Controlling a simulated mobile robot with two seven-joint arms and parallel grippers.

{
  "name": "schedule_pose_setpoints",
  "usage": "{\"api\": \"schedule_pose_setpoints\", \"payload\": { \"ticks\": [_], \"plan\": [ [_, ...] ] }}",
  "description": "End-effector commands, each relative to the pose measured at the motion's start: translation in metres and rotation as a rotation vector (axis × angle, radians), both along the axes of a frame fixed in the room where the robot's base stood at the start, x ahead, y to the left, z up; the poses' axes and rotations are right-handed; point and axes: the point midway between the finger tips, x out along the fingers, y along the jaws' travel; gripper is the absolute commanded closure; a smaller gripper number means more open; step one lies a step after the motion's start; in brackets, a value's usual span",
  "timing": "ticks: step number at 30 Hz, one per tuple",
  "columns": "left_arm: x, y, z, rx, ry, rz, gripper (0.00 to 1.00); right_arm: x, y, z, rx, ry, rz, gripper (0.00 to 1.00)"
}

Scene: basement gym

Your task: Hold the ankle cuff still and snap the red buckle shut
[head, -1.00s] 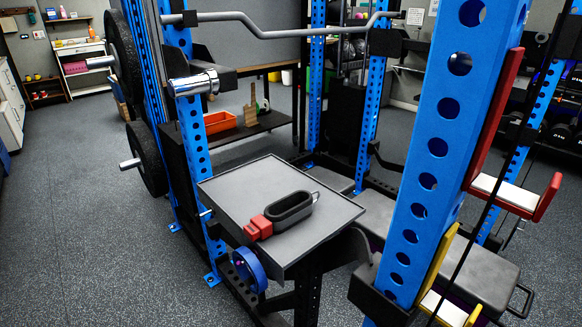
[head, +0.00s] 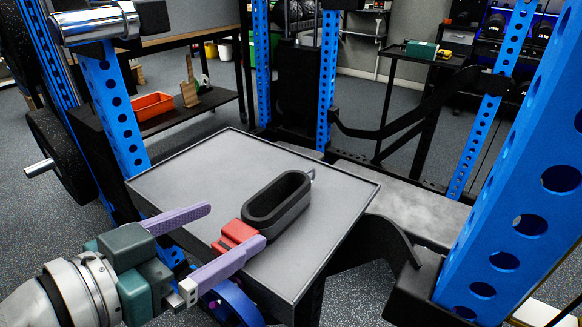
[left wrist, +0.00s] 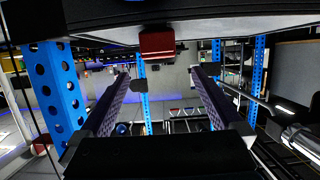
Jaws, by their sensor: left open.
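The black oval ankle cuff (head: 285,219) stands on the grey tray top (head: 185,172), its opening facing up and a small metal loop at its far end. The stepped red buckle (head: 235,233) is at the cuff's near left end; I cannot tell whether it is latched. My left gripper (head: 235,224) is open, with lilac fingers. In the head view one finger overlaps the red buckle and the other is to its left. In the left wrist view the red buckle (left wrist: 157,44) shows beyond the open fingers, between their lines. My right gripper is not in view.
Blue perforated rack uprights stand left (head: 110,110) and right (head: 520,200) of the tray. A blue round part (head: 232,303) sits below the tray's near edge. An orange bin (head: 154,105) is on a shelf behind. The tray's back and right are bare.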

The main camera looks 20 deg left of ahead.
Motion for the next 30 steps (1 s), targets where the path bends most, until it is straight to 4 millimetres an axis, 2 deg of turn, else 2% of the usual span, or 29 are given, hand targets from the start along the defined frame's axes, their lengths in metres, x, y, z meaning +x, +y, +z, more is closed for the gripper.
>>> {"api": "schedule_pose_setpoints", "payload": {
  "ticks": [9,15,20,28,30],
  "plan": [
    [0.049,-0.019,-0.016,-0.002,-0.001,-0.001,0.0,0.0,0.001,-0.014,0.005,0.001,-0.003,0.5],
    [0.074,-0.028,-0.025,-0.001,0.0,-0.001,0.0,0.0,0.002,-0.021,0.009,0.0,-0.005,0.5],
    [0.083,-0.031,-0.027,0.0,0.001,-0.002,0.0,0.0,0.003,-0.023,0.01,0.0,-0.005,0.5],
    [0.083,-0.032,-0.027,0.0,0.002,-0.002,0.0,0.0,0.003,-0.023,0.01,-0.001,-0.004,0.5],
    [0.083,-0.032,-0.027,0.0,0.002,-0.002,0.08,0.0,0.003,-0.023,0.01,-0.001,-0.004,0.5]
  ]
}}
